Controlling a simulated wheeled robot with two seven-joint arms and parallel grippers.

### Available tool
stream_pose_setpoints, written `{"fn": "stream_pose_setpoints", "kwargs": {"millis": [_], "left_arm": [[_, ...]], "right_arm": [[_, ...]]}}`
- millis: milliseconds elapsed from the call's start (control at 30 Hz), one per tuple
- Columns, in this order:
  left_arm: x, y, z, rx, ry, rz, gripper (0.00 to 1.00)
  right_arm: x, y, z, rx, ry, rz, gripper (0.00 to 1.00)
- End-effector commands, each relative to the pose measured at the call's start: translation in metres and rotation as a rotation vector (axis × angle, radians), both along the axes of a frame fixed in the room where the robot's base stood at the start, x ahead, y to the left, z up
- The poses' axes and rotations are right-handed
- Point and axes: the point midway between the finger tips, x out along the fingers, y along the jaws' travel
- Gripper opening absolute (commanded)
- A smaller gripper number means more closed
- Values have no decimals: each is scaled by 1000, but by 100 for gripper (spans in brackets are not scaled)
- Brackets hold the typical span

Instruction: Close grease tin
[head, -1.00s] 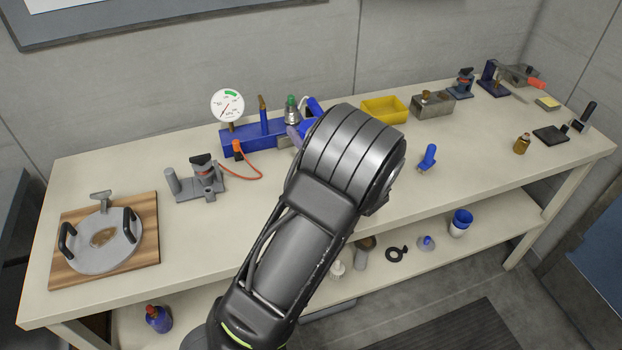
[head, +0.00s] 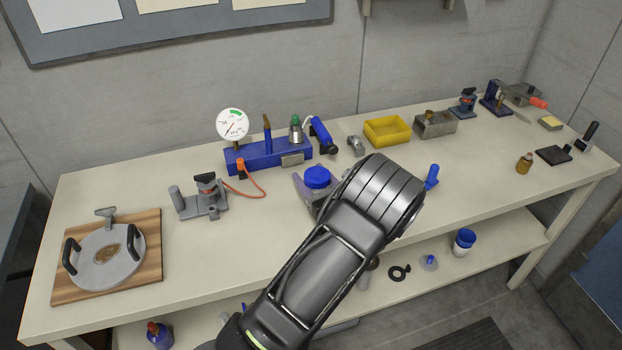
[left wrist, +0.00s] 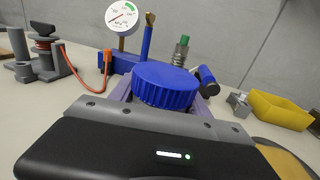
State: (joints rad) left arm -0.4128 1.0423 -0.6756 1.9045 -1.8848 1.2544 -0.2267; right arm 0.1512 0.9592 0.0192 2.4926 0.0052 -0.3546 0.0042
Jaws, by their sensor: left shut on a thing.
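My left gripper (head: 315,190) reaches in over the middle of the bench. Its grey-purple fingers are shut on a round blue ribbed lid (head: 317,177), seen from above. The lid also shows large between the fingers in the left wrist view (left wrist: 166,84), with its flat top up. Whether there is a tin body under it is hidden by my gripper. A white and blue cup-like container (head: 464,242) stands on the lower shelf; I cannot tell whether it is the grease tin. My right gripper is not in view.
A blue pump with a gauge (head: 233,124) stands behind my gripper. A yellow tray (head: 387,131) and a metal block (head: 435,125) are to the right. A grey clamp stand (head: 203,197) and a round plate on a wooden board (head: 150,270) are to the left. Bench room is clear between.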

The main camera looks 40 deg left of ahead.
Motion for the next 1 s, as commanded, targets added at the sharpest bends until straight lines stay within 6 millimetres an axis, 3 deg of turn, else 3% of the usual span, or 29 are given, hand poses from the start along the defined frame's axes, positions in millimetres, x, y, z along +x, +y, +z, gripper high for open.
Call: {"fn": "stream_pose_setpoints", "kwargs": {"millis": [100, 467, 500, 767, 1000], "left_arm": [[0, 0, -10, 1, -1, 0, 0], [0, 0, -14, 0, -2, 0, 0], [0, 0, -14, -1, -2, 0, 57], [0, 0, -13, 0, -2, 1, 77], [0, 0, -13, 0, -2, 1, 77]], "right_arm": [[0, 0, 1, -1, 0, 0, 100], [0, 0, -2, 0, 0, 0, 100], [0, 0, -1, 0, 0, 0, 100], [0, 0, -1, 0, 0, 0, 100], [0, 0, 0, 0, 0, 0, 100]]}}
